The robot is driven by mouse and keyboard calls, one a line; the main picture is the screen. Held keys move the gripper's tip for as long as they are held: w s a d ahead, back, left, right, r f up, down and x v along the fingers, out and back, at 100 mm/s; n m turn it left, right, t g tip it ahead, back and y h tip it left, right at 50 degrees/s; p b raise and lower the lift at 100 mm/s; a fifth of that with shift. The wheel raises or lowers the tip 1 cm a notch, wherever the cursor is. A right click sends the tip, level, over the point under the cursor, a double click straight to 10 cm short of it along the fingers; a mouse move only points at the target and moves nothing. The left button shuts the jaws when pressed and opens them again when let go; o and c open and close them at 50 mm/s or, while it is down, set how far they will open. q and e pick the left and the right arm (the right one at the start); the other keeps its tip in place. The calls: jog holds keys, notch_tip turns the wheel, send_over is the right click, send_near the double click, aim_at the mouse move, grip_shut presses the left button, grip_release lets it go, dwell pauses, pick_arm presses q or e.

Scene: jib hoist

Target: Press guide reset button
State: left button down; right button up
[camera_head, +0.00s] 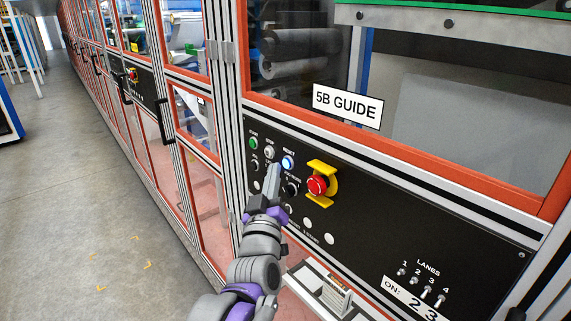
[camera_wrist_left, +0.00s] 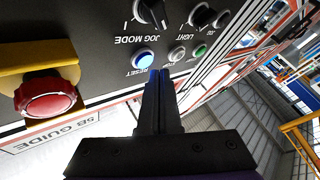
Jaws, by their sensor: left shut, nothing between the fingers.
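The reset button (camera_head: 287,162) is a round, lit blue-white button under the label RESET on the black control panel (camera_head: 350,207). In the left wrist view the same reset button (camera_wrist_left: 143,61) glows blue, with the panel upside down. My left gripper (camera_head: 272,172) is shut and empty, its tips just left of and below the button in the head view. In the left wrist view the left gripper's fingertips (camera_wrist_left: 155,76) are beside the button and tinted blue by its light. I cannot tell whether they touch anything. My right gripper is not in view.
A red emergency stop (camera_head: 318,185) with a yellow guard sits right of the button. A white stop button (camera_head: 268,152) and a green start button (camera_head: 253,143) sit to its left. A 5B GUIDE sign (camera_head: 347,105) hangs above. Open floor (camera_head: 90,200) lies left.

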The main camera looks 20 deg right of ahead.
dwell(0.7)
pick_arm(q)
jog(key=shift+w+d, duration=0.15)
jog(key=shift+d, duration=0.3)
jog(key=shift+w+d, duration=0.1)
jog(key=shift+d, duration=0.3)
dwell(0.6)
jog(key=shift+a, duration=0.1)
jog(key=shift+s+a, duration=0.25)
jog(key=shift+a, duration=0.45)
jog(key=shift+a, duration=0.1)
jog(key=a, duration=0.1)
jog(key=s+a+p, duration=0.1)
jog(key=a, duration=0.2)
jog(key=shift+s+a+p, duration=0.25)
jog(key=shift+s+p, duration=0.05)
jog(key=shift+s, duration=0.05)
dwell(0.7)
